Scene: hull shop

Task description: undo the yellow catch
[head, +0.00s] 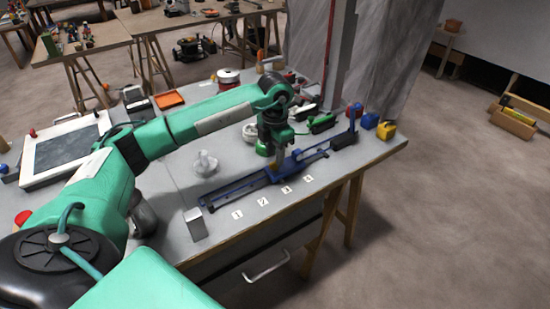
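My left gripper (280,172) points down at the middle of this mechanism, well left of the yellow piece. Its fingertips are small and partly hidden, so I cannot tell whether they touch or grip anything. My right gripper is out of view.
Numbered white tags (237,215) lie along the bench's front. A grey metal block (195,223), a pale lumpy object (205,163) and a framed dark panel (66,150) stand left. A grey pillar rises behind.

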